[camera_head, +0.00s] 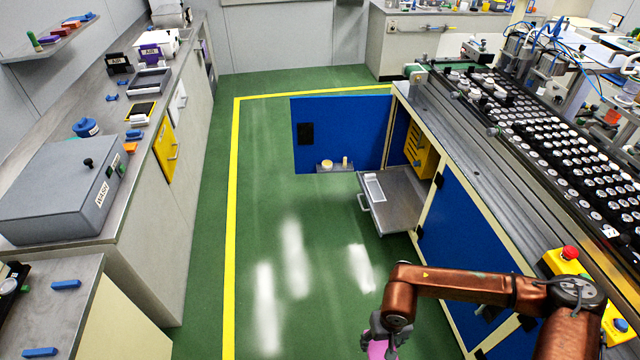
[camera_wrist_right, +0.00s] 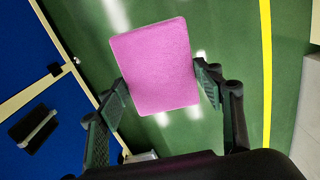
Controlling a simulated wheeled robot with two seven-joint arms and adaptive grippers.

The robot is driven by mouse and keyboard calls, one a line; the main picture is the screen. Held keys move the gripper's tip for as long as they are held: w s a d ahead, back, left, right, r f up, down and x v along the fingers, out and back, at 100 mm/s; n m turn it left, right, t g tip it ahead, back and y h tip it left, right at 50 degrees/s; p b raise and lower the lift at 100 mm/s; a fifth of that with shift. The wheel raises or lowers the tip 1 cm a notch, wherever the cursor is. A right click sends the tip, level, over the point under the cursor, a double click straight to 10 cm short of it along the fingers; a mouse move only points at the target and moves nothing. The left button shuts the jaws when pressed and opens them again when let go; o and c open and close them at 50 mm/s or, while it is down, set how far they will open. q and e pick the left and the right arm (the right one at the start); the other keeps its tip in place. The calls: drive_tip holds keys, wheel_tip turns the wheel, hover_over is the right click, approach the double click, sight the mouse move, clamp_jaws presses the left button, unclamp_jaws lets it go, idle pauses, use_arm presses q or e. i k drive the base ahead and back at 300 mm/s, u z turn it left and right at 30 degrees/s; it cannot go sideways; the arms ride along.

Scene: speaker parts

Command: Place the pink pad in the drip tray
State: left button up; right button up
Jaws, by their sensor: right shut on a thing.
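The pink pad (camera_wrist_right: 155,65) is a flat square held between the two fingers of my right gripper (camera_wrist_right: 160,88), which is shut on it by its sides. In the head view the right gripper (camera_head: 386,335) is at the bottom, above the green floor, and only a bit of the pad (camera_head: 377,350) shows below it. A grey metal tray with a handle (camera_head: 402,215), which looks like the drip tray, sticks out of the open blue cabinet, farther off than the gripper. A small white-framed item (camera_head: 374,188) lies on it. My left gripper is not in view.
The blue cabinet door (camera_head: 340,122) stands open behind the tray, with a small shelf (camera_head: 336,168) on it. The conveyor bench (camera_head: 500,150) bounds the right side, with a yellow box and red button (camera_head: 570,255). A grey counter stands left. The floor between is clear.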

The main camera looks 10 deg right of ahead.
sight(389, 221)
drive_tip(key=i, duration=3.5)
drive_tip(key=z, duration=1.2)
